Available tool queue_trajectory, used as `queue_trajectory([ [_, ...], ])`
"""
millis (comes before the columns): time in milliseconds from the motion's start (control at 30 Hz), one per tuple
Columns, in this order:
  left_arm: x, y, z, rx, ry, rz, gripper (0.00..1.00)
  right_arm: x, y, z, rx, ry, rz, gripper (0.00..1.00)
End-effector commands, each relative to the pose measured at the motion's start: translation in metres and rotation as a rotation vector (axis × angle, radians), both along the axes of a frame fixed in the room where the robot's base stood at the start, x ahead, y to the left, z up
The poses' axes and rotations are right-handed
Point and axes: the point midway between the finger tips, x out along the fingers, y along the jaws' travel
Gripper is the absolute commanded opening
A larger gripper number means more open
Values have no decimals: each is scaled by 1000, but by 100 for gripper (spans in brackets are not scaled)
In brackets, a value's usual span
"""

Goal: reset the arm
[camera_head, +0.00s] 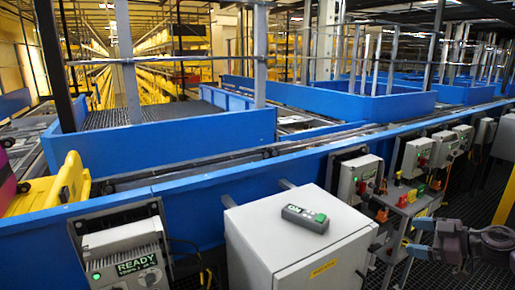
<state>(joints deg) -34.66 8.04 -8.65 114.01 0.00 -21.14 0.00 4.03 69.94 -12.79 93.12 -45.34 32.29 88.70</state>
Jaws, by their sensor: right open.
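My right gripper (413,238) is at the lower right edge of the head view. Its dark fingers are apart and point left, with nothing visible between them. It is in front of a grey control post with coloured buttons, right of the white cabinet (292,243). I cannot tell the exact gap between gripper and post. My left gripper is not in view.
A blue-sided conveyor (213,178) crosses the view behind the cabinet. A grey-green handheld device (305,218) lies on the cabinet top. A control box reading READY (127,257) is at lower left. A yellow tray (62,186) sits at left.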

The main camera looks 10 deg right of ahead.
Motion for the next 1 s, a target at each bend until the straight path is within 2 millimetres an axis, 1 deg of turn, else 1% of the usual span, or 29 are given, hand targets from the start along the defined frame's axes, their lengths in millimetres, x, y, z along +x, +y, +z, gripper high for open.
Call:
queue_trajectory([
  [100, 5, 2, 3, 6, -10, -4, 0, 9, -1, 12, -87, -143, -17, 81],
  [200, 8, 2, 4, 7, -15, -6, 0, 16, 4, 20, -152, -270, -47, 81],
  [267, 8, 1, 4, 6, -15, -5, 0, 19, 10, 19, -180, -333, -75, 81],
  [367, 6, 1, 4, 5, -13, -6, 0, 19, 19, 9, -220, -409, -136, 81],
  [467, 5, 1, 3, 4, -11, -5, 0, 12, 31, -12, -249, -444, -212, 81],
  [567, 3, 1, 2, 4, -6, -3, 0, -1, 45, -42, -271, -435, -299, 81],
  [600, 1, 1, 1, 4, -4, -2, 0, -8, 51, -56, -276, -418, -332, 81],
  [667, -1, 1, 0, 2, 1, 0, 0, -20, 60, -76, -283, -385, -377, 81],
  [700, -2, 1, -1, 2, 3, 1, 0, -28, 66, -90, -283, -357, -404, 81],
  [767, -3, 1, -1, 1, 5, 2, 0, -42, 77, -109, -279, -310, -440, 81],
  [800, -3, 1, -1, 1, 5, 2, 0, -52, 84, -122, -273, -274, -463, 81],
  [867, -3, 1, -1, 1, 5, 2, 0, -68, 96, -140, -257, -218, -493, 81],
  [900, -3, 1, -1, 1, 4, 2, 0, -78, 104, -152, -243, -180, -512, 81],
  [1000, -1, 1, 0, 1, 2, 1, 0, -106, 125, -178, -191, -82, -559, 81],
])
